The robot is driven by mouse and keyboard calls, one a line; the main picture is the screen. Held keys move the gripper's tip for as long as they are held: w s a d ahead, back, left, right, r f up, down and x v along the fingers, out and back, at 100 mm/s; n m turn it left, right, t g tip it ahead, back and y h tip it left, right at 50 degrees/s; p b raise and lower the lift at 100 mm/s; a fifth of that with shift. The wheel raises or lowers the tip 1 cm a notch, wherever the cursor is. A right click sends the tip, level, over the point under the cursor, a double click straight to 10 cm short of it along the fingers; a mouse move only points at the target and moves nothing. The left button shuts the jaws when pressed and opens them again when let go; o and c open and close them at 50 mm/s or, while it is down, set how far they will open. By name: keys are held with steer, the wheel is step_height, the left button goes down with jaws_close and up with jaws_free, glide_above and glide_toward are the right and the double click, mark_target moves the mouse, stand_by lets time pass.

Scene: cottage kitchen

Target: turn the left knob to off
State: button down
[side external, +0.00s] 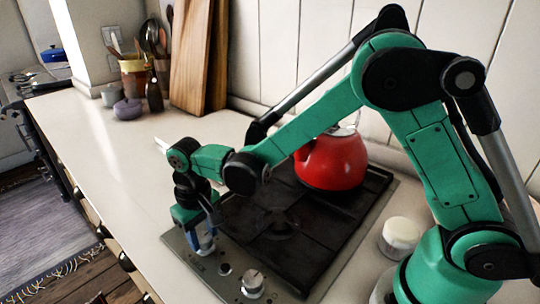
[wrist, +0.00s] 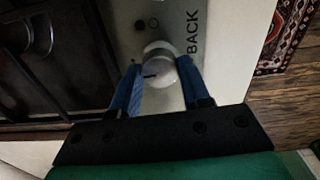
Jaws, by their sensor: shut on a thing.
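The left knob (wrist: 158,61) is a pale round knob on the cooktop's metal control strip, with a short dark mark on its face pointing left in the wrist view. My gripper (wrist: 159,67) has its two blue fingers shut on opposite sides of it. In the side view my gripper (side external: 204,245) points down at the far end of the strip, and it hides most of that knob. Another pale knob (side external: 252,282) stands nearer on the strip, apart from my gripper.
A red kettle (side external: 331,160) stands on the dark cooktop grate (side external: 275,228). A white lidded jar (side external: 400,235) is right of the cooktop. Wooden boards (side external: 191,58) lean on the wall, with utensils and a purple pot (side external: 128,111) beside them. The counter (side external: 95,142) at left is mostly clear.

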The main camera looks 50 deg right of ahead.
mark_target(203, 236)
steer(key=shift+m, duration=0.4)
steer(key=shift+c, duration=2.1)
jaws_free()
steer(key=shift+r, duration=2.8)
